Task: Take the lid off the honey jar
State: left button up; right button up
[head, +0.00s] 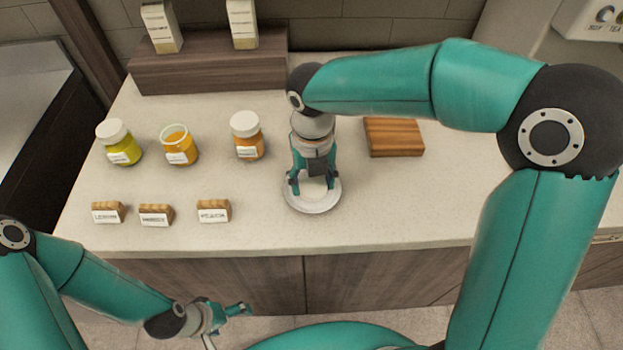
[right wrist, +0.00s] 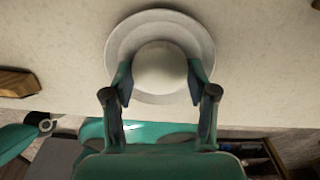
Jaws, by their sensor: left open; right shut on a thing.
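The middle jar (head: 179,147) stands open on the counter with orange contents and no lid. The middle label block (head: 156,215) in front of it is too blurred to read surely. My right gripper (head: 314,187) is shut on a round white lid, which shows clearly in the right wrist view (right wrist: 160,68). The lid is over a round white dish (head: 313,208); I cannot tell whether it touches the dish. My left gripper (head: 228,322) is open and empty, low in front of the counter.
A yellow-green jar (head: 121,147) at the left and an orange jar (head: 248,140) have white lids on. Label blocks stand before them. A wooden board (head: 393,138) lies right of the dish. A dark wooden riser (head: 210,72) with two cartons stands behind.

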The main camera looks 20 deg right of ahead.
jog(key=o, duration=1.3)
